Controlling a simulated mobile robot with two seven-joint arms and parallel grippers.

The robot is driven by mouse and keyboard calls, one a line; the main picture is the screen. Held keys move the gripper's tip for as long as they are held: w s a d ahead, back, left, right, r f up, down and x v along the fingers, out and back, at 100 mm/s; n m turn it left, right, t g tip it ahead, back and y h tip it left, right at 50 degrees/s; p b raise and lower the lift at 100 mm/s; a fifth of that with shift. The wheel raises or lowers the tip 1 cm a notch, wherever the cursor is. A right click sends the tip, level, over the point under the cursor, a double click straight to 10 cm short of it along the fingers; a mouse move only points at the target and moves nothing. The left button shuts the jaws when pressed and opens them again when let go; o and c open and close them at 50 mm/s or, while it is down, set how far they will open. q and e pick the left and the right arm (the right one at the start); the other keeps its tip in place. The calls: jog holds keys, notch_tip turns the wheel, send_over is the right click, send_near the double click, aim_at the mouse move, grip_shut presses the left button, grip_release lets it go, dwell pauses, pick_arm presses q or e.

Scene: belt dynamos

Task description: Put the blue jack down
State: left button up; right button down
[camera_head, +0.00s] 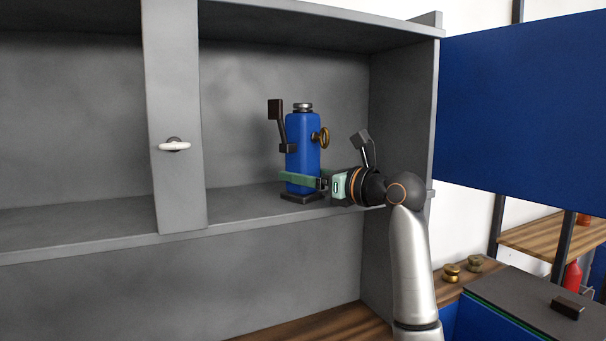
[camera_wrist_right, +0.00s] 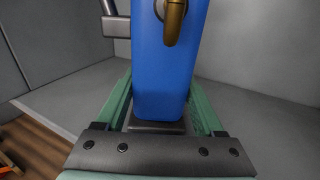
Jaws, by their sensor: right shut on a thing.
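The blue jack (camera_head: 303,140) stands upright at the grey cabinet's shelf (camera_head: 250,202), with a dark base, a brass ring on its right side and a dark lever on its left. My right gripper (camera_head: 300,181) reaches in from the right, and its green fingers are shut around the lower body of the jack. In the right wrist view the jack (camera_wrist_right: 165,70) sits upright between the two green fingers (camera_wrist_right: 160,110). Its base is low over or on the shelf; I cannot tell whether it touches. My left gripper is not in view.
A grey upright post (camera_head: 175,100) with a white knob (camera_head: 174,146) stands left of the jack. The cabinet's side wall (camera_head: 402,110) is close on the right, beside my right arm. The shelf is clear around the jack. A blue panel (camera_head: 525,105) is further right.

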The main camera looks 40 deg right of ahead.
grip_release()
jog(key=shift+s+r, duration=0.1)
jog(key=shift+r, duration=0.05)
jog(key=shift+s, duration=0.4)
jog(key=s+d+b, duration=0.1)
jog(key=s, duration=1)
